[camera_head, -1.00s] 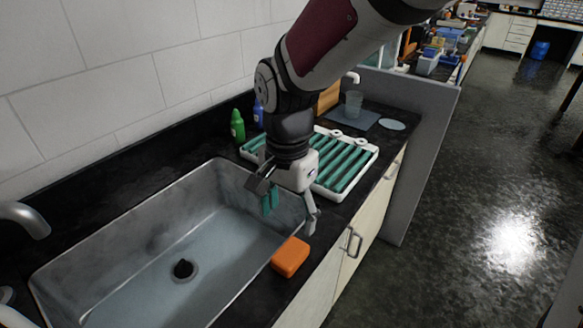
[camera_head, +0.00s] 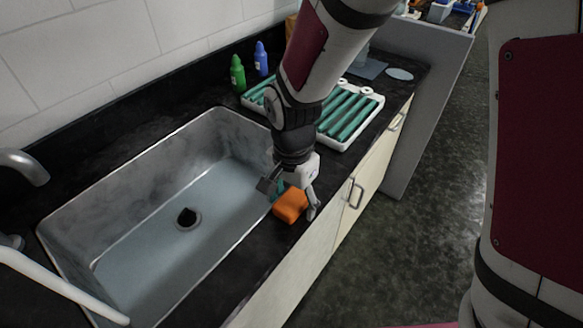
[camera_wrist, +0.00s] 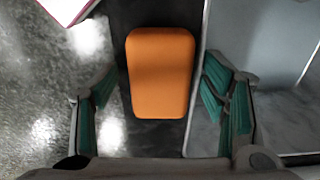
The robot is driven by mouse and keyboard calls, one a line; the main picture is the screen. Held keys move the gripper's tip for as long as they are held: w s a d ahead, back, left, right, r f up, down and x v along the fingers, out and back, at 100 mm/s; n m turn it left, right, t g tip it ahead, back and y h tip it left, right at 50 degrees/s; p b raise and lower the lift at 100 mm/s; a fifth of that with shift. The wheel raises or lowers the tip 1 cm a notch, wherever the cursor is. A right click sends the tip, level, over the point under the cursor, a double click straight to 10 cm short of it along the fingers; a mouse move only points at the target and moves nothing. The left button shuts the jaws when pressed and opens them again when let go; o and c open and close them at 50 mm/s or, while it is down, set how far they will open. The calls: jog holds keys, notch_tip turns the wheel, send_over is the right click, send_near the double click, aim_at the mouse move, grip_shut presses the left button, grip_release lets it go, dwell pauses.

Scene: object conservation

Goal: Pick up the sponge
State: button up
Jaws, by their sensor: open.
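The orange sponge (camera_head: 290,206) lies on the black counter's front strip, between the sink and the counter's front edge. My gripper (camera_head: 292,196) is right above it, pointing down, with one finger on the sink side and one on the front side. In the wrist view the sponge (camera_wrist: 160,72) lies between the two open green-padded fingers (camera_wrist: 165,112), with a gap on each side. Whether the fingertips have come down beside the sponge is hard to tell.
The steel sink (camera_head: 150,200) is close on the left. A white drying rack with green slats (camera_head: 348,115) stands behind my gripper. A green bottle (camera_head: 237,75) and a blue bottle (camera_head: 261,58) stand by the wall. A cabinet handle (camera_head: 355,193) sticks out below the counter edge.

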aim_at(294, 202)
jog(key=c, duration=1)
jog(key=shift+r, duration=0.55)
jog(key=r, duration=0.2)
jog(key=shift+s+d+r, duration=0.15)
jog(key=shift+s+r, duration=0.2)
jog(key=shift+s, duration=0.05)
jog(key=s+d+p, duration=0.1)
jog(key=s, duration=0.2)
jog(key=s+d+p, duration=0.1)
jog(key=s, duration=0.2)
jog(key=s+d+r+p, duration=0.1)
jog(key=s, duration=0.2)
jog(key=shift+s+d, duration=0.25)
jog(key=shift+d, duration=0.1)
jog(key=shift+s+r+p, duration=0.1)
jog(key=shift+p, duration=0.3)
